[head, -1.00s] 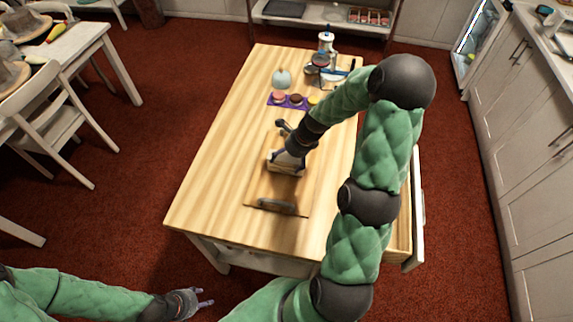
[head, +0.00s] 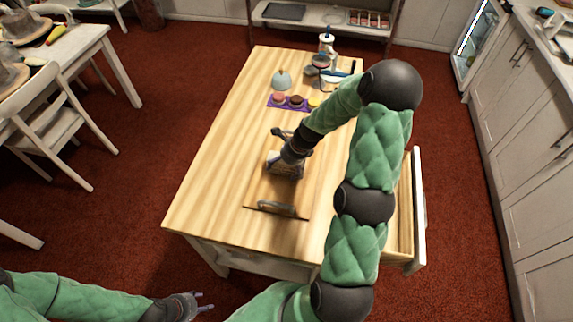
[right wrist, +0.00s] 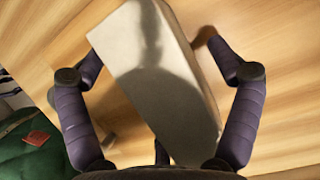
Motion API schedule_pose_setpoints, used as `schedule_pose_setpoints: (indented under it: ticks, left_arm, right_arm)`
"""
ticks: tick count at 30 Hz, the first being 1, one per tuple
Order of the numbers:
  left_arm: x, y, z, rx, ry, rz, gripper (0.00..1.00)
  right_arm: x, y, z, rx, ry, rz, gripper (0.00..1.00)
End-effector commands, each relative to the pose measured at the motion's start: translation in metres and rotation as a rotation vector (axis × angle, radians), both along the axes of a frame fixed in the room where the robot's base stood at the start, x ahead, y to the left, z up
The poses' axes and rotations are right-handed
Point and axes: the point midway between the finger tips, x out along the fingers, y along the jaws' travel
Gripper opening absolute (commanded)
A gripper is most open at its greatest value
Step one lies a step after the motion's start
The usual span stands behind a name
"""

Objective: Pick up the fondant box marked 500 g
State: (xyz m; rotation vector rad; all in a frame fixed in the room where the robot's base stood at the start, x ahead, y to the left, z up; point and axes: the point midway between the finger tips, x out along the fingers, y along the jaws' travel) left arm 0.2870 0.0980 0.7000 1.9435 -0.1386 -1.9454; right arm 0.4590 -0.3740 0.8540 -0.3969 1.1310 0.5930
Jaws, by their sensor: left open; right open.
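A pale box (right wrist: 155,75) stands between the spread fingers of my right gripper (right wrist: 155,58) in the right wrist view. Its visible faces are plain and partly shadowed, and I cannot read a weight mark. In the head view the box (head: 271,163) is mostly hidden under the right gripper (head: 287,165), on the wooden table. The right fingers are open on both sides of the box; contact is not clear. My left gripper (head: 190,304) is open and empty, low at the left, off the table.
A board with a grey handle (head: 277,208) lies nearer the table's front. A purple tray of round cakes (head: 294,102), a pale blue dome (head: 282,80) and a white stand (head: 326,48) are farther back. A drawer (head: 405,215) projects at the right. The table's left side is clear.

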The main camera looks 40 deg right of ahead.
Motion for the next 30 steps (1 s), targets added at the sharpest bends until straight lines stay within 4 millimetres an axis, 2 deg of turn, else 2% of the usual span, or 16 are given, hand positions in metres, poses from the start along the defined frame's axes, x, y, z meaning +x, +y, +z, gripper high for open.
schedule_pose_setpoints:
  ticks: [11,20,21,30]
  left_arm:
    - [-0.0001,0.0000,0.0005,0.000,0.000,0.000,0.48]
    - [-0.0001,0.0000,0.0005,0.000,0.000,0.000,0.48]
    - [-0.0001,0.0000,0.0005,0.000,0.000,0.000,0.48]
    - [-0.0001,-0.0001,-0.0004,0.000,0.000,0.000,0.48]
  right_arm:
    - [-0.0002,-0.0001,-0.0016,0.000,0.000,0.000,0.91]
    - [-0.0003,0.0001,-0.0017,0.001,0.001,0.000,0.09]
    - [0.0004,-0.0004,-0.0009,-0.001,-0.001,0.000,0.05]
    - [0.0003,-0.0002,0.0003,-0.001,-0.001,0.000,0.05]
